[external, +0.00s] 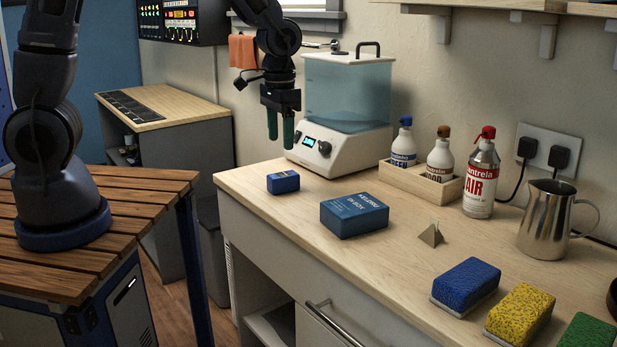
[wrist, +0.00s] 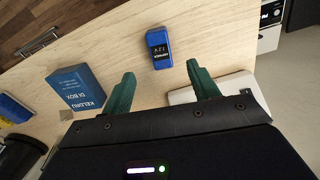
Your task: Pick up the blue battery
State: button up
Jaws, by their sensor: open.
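The blue battery (external: 283,182) is a small blue block lying on the light wood counter (external: 300,222), near its left end. It also shows in the wrist view (wrist: 158,48), with dark and light markings on its top. My gripper (external: 281,138) has green fingers pointing down and hangs above the counter, over and behind the battery. In the wrist view my gripper (wrist: 162,78) is open and empty. The battery lies beyond the fingertips, roughly midway between them, and nothing touches it.
A larger blue box (external: 354,215) lies to the battery's right. A white water bath (external: 340,105) stands close behind my gripper. A bottle rack (external: 420,182), a red-capped can (external: 481,175), a steel pitcher (external: 553,218), a small pyramid (external: 431,235) and several sponges (external: 467,285) are farther right.

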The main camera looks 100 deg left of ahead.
aim_at(283, 174)
jog(key=shift+w+a+f, duration=0.1)
jog(key=shift+w+f, duration=0.05)
jog(key=shift+f, duration=5.1)
jog(key=c, duration=1.2)
jog(key=shift+r, duration=0.1)
